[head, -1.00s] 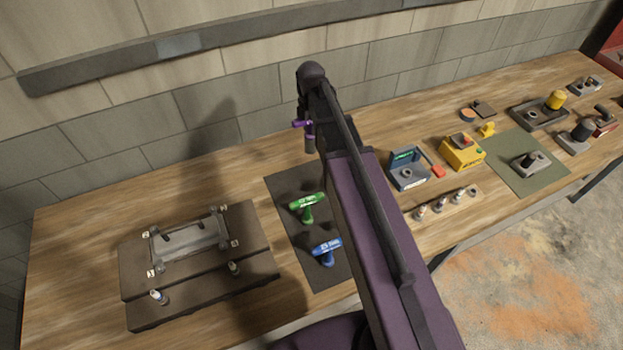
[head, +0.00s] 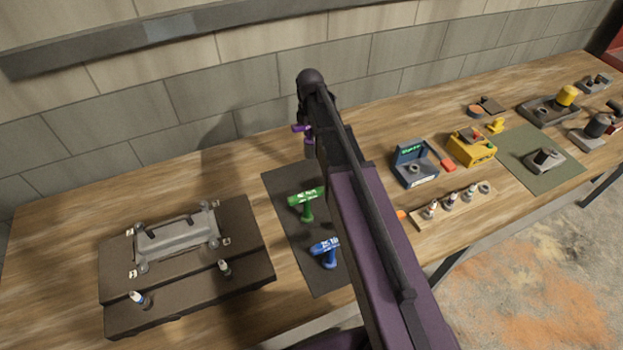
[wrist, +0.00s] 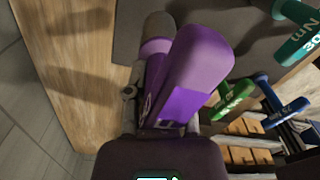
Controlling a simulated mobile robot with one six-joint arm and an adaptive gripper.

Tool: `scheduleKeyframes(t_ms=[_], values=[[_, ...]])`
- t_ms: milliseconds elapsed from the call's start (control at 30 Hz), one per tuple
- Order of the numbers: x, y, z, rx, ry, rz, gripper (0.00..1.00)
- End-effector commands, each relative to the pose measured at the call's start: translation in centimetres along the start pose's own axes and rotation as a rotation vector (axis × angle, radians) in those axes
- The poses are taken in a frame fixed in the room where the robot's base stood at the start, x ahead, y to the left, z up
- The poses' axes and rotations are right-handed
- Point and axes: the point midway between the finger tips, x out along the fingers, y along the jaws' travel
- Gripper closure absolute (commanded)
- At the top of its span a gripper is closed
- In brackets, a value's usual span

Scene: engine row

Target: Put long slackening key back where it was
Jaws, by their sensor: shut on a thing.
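A purple T-handled key (head: 301,128) is held in my gripper (head: 310,135), above the back part of the bench. In the wrist view the purple handle (wrist: 200,65) fills the middle, close to the camera; its lettering is not readable. My gripper (wrist: 140,100) is shut on it, and its fingers are mostly hidden. A green T-handled key (head: 308,202) and a blue one (head: 326,252) stand on a dark mat (head: 284,190), in front of the held key. A teal key (wrist: 300,35) also shows in the wrist view. My arm hides the mat's right part in the head view.
A brown fixture (head: 185,262) with a grey clamped part stands at the left. A blue-grey stand (head: 415,165), a yellow box (head: 470,148) and a wooden rack (head: 452,207) stand to the right. The grey wall (head: 230,95) rises behind the bench.

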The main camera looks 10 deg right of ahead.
Motion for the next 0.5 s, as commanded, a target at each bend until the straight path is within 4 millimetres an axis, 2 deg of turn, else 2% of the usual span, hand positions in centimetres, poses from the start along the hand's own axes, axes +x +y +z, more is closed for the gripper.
scheduleKeyframes(t_ms=[500], values=[[0.37,0.01,0.05,0.001,0.0,0.0,1.0]])
